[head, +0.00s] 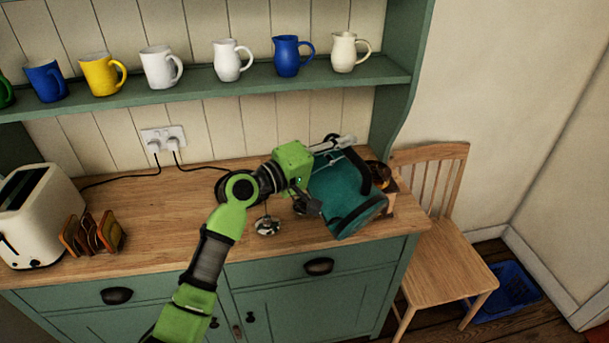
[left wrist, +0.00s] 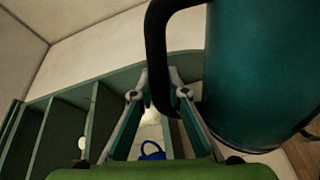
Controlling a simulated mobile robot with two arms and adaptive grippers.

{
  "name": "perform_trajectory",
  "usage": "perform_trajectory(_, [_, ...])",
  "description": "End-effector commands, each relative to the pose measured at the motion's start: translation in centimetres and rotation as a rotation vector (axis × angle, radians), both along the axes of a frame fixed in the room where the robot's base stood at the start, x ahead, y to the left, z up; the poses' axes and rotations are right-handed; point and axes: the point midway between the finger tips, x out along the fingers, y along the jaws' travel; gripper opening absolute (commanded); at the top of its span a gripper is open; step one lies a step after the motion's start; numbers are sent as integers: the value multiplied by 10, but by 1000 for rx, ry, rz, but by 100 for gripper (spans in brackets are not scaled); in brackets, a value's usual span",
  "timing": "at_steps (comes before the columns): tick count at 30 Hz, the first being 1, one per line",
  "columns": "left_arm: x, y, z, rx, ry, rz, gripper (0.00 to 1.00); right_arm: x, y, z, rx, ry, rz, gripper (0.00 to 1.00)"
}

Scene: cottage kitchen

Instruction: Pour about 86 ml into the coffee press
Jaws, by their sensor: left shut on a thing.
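A teal jug (head: 345,195) with black trim hangs tilted above the right end of the wooden counter. My left gripper (head: 318,178) is shut on its black handle. In the left wrist view the teal jug (left wrist: 255,75) fills the right side, and its black handle (left wrist: 156,55) passes between the fingertips of my left gripper (left wrist: 160,93). I cannot make out a coffee press for certain; the jug and gripper cover part of the counter. No stream of liquid shows. My right gripper is not in view.
A small shiny metal thing (head: 267,226) is on the counter beside my arm. A wooden thing with a dark top (head: 389,188) is partly hidden behind the jug. A toaster (head: 38,215) and toast rack (head: 92,236) stand left. Mugs and jugs line the shelf (head: 200,88) above. A chair (head: 445,255) stands right.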

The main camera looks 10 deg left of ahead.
Motion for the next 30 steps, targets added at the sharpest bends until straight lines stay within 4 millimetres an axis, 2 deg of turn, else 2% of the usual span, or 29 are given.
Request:
perform_trajectory(1, [4, 3, 8, -15, 1, 1, 0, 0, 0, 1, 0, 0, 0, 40])
perform_trajectory(30, [30, 28, 22, -111, 103, 1, 0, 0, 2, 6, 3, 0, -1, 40])
